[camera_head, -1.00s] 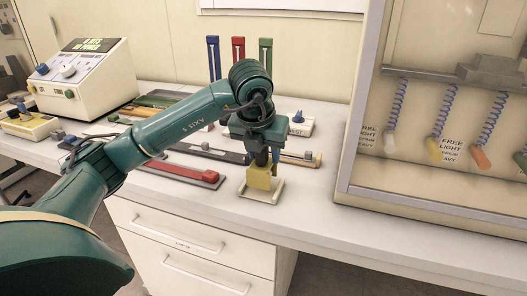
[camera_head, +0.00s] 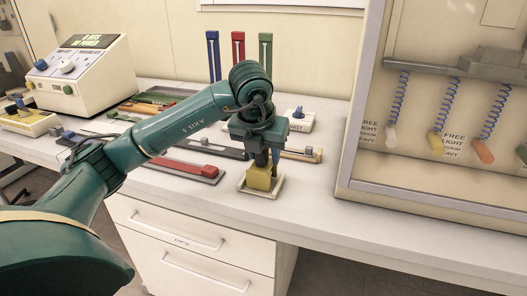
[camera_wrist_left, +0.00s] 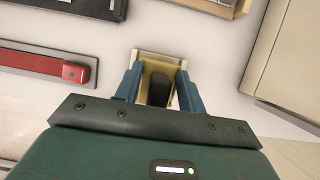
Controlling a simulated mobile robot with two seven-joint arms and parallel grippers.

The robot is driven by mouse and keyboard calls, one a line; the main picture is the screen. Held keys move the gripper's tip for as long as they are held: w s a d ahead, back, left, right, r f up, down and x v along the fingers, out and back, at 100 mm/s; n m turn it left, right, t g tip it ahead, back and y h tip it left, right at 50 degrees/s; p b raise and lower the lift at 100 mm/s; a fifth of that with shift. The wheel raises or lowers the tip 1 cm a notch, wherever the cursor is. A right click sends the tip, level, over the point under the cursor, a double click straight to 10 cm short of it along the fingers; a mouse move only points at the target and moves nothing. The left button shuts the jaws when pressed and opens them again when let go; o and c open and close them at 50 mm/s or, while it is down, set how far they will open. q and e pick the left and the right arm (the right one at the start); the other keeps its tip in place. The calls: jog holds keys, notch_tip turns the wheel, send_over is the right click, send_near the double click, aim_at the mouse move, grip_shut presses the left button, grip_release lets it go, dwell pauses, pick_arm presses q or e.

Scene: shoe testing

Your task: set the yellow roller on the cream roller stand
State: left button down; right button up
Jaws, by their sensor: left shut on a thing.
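The yellow roller (camera_head: 260,176) is a block with a dark grip on top. It is low at the cream roller stand (camera_head: 247,188), a shallow tray-like frame on the bench. In the head view the roller appears within the stand's rim; whether it rests fully on the stand I cannot tell. In the left wrist view the two fingers (camera_wrist_left: 158,92) flank the dark grip, with the stand's rim (camera_wrist_left: 160,56) behind. My right gripper is not in view.
A red slider board (camera_head: 195,170) lies left of the stand, and a long dark board (camera_head: 215,149) lies behind it. A glass-fronted cabinet (camera_head: 345,190) stands at the right. The bench's front edge is close, and bare bench lies right of the stand.

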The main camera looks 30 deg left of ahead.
pick_arm(q)
jog(key=shift+r, duration=0.2)
jog(key=shift+r+p, duration=0.45)
jog(key=shift+r, duration=0.1)
jog(key=shift+b, duration=0.3)
dwell(1.4)
jog(key=shift+f+b, duration=0.6)
jog(key=shift+f, duration=0.15)
jog(key=c, duration=1.2)
grip_release()
jog(key=shift+c, duration=0.2)
jog(key=o, duration=0.5)
jog(key=shift+f, duration=0.1)
